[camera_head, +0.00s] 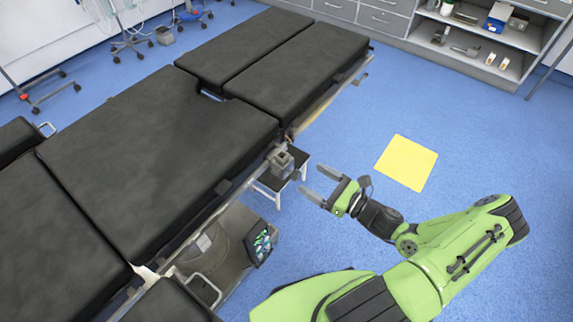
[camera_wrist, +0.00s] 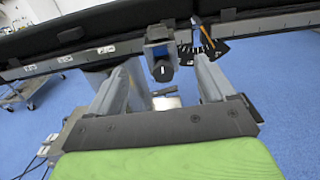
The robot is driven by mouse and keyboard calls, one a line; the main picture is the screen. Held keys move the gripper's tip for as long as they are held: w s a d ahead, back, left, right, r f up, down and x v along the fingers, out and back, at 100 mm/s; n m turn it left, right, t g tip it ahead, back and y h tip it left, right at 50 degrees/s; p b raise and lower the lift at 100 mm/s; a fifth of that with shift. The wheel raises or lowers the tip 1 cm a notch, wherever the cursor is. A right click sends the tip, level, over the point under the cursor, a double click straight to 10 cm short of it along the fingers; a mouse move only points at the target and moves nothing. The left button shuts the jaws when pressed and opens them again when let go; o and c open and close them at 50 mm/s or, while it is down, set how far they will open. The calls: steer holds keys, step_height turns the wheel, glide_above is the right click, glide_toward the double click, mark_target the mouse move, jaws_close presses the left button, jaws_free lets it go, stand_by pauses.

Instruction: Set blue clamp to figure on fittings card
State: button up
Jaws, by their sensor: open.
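My gripper (camera_head: 317,183) is open and empty, its two fingers pointing left toward the operating table's side rail. In the wrist view the open fingers (camera_wrist: 166,65) frame a clamp (camera_wrist: 157,49) with a dark round knob (camera_wrist: 162,71). The clamp has a bluish-grey body and sits on the rail, beyond the fingertips and apart from them. It also shows in the head view (camera_head: 283,161), left of my gripper. A dark fan-shaped plate (camera_wrist: 209,50) with pale marks and an orange-yellow pointer is right of the clamp. I cannot make out a fittings card or any figure.
The black-padded operating table (camera_head: 150,135) fills the left. A small white-legged step stool (camera_head: 270,192) stands below the clamp. A dark panel with coloured marks (camera_head: 263,245) is near the table base. A yellow square (camera_head: 406,162) lies on open blue floor. Grey shelves (camera_head: 480,55) stand behind.

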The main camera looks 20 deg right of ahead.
mark_target(289, 165)
steer(key=b+x, duration=0.1)
steer(key=x, duration=0.9)
steer(key=shift+w+a, duration=0.1)
steer(key=shift+w, duration=0.05)
